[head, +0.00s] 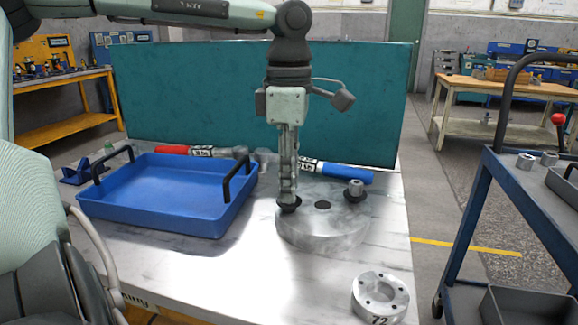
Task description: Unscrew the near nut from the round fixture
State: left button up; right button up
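The round fixture (325,235) is a thick grey metal disc lying on the table, with a dark hole in the middle of its top. A bolt with a nut (355,187) stands on its right side, over a dark washer. My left gripper (289,196) points straight down at the disc's left side, its fingertips at the nearer nut's place just above a dark washer (289,205). The fingers show nearly edge-on and hide that nut, so I cannot tell whether they are closed on it. My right gripper is out of view.
A blue tray (160,222) with black handles stands left of the fixture. Red-handled (172,150) and blue-handled (345,173) tools lie behind. A metal ring part (380,297) lies at the front right. A teal panel (200,90) closes the back; a blue cart (520,195) stands right.

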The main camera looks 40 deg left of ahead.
pick_arm(q)
jog(key=shift+m, duration=0.4)
grip_shut()
jog(key=n, duration=0.1)
jog(key=n+b, duration=0.1)
jog(key=shift+f+n+b, duration=0.2)
jog(key=shift+n+b, duration=0.1)
jog(key=shift+r+n+b, duration=0.1)
jog(key=shift+n+b, duration=0.3)
jog(key=shift+n, duration=0.8)
jog(key=shift+r+n, duration=0.1)
jog(key=shift+n, duration=0.3)
